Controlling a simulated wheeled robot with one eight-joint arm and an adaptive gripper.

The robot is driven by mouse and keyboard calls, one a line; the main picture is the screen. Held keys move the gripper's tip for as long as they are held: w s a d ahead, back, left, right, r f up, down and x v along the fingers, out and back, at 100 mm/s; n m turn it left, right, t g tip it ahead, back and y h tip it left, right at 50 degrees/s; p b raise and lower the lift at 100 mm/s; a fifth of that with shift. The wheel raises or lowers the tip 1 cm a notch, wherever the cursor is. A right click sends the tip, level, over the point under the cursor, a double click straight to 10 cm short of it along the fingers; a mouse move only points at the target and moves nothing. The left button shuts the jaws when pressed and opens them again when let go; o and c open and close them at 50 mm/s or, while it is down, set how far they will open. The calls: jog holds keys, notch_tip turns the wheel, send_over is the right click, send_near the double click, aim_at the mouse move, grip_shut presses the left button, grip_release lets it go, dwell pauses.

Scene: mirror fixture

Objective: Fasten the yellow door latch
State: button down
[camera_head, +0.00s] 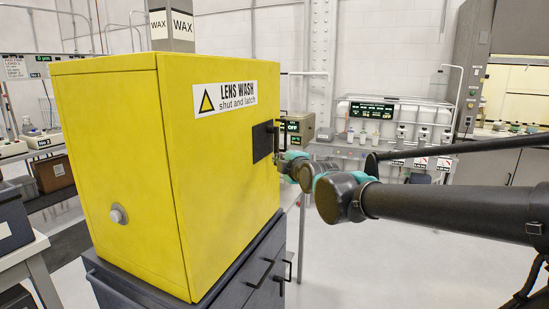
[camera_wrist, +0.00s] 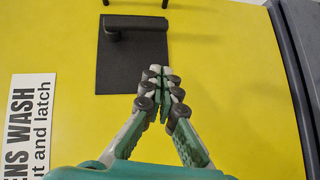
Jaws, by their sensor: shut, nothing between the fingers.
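The yellow cabinet (camera_head: 225,175) has a front face with a "LENS WASH shut and latch" label (camera_head: 229,97). The latch is a black lever (camera_wrist: 140,22) with a round pivot end on a square black plate (camera_wrist: 133,65); the plate (camera_head: 262,142) also shows near the right edge of the face in the head view. My gripper (camera_wrist: 162,70) has its fingers together, with nothing between them. Its tips overlap the plate's edge in the wrist view, apart from the lever. In the head view my gripper (camera_head: 281,160) is close to the plate; contact cannot be told.
The cabinet stands on a dark drawer unit (camera_head: 240,285) with black handles. A black bar handle (camera_wrist: 137,3) shows at the wrist view's top edge. A bench with bottles (camera_head: 390,135) is behind. Open floor lies to the right, below my arm.

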jog(key=shift+f+v, duration=0.15)
jog(key=shift+v, duration=0.9)
jog(key=shift+f+v, duration=0.2)
jog(key=shift+v, duration=0.85)
jog(key=s+d+f+m+g+h, duration=0.25)
jog(key=d+f+m, duration=0.3)
jog(key=f, duration=0.45)
jog(key=s+d+f+m+g+h, duration=0.25)
jog(key=d+f+m, duration=0.35)
jog(key=f, duration=0.5)
jog(key=s+d+f+m+g+h, duration=0.1)
jog(key=s+d+f+m+g, duration=0.4)
jog(key=s+d+f+m, duration=0.5)
jog(key=s+f, duration=0.3)
jog(key=shift+s+d+f+h, duration=0.2)
jog(key=shift+s+f+h, duration=0.05)
jog(key=shift+s+h, duration=0.15)
